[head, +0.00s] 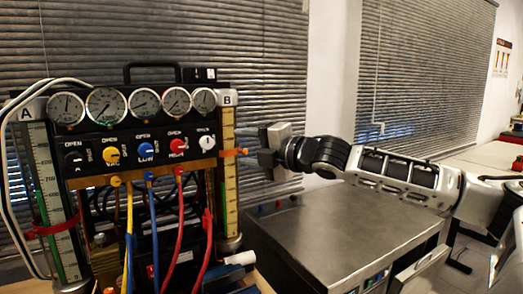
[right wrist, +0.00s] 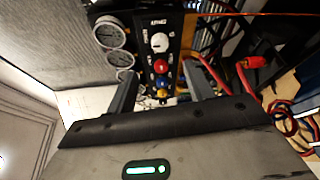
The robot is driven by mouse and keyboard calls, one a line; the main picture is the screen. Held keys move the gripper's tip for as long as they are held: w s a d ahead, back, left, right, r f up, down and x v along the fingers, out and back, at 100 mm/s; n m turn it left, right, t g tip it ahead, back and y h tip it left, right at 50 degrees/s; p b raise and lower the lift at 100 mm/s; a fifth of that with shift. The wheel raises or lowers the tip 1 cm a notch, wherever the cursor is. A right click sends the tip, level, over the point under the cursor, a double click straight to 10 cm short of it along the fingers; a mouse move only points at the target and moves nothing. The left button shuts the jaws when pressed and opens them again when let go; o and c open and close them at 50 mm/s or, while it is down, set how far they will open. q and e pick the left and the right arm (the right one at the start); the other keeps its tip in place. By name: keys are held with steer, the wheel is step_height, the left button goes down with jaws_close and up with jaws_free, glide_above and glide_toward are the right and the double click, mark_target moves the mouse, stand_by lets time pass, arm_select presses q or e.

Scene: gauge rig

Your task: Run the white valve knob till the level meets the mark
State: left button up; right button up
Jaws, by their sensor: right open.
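The white valve knob (head: 206,142) is at the right end of a row of coloured knobs on the black gauge panel (head: 140,150). It also shows in the right wrist view (right wrist: 159,42), above the red knob. My right gripper (head: 262,158) is open and empty, to the right of the panel and apart from the knob. Tube B (head: 229,190) stands at the panel's right side with an orange marker (head: 235,152). Tube A (head: 42,165) stands at the left with a red marker (head: 55,228) and green in it. Tube B's level is too small to read. My left gripper is not in view.
Yellow, blue and red hoses (head: 182,225) hang below the panel. Round gauges (head: 106,105) line its top. A grey-topped cabinet (head: 340,230) stands at the right, below my right arm. Window blinds (head: 250,60) are behind.

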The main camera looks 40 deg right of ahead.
steer(key=shift+s+d+r, duration=0.1)
steer(key=shift+s+d, duration=0.05)
steer(key=shift+s, duration=0.85)
steer(key=shift+s+d, duration=0.1)
steer(key=shift+s, duration=0.9)
stand_by(6.0)
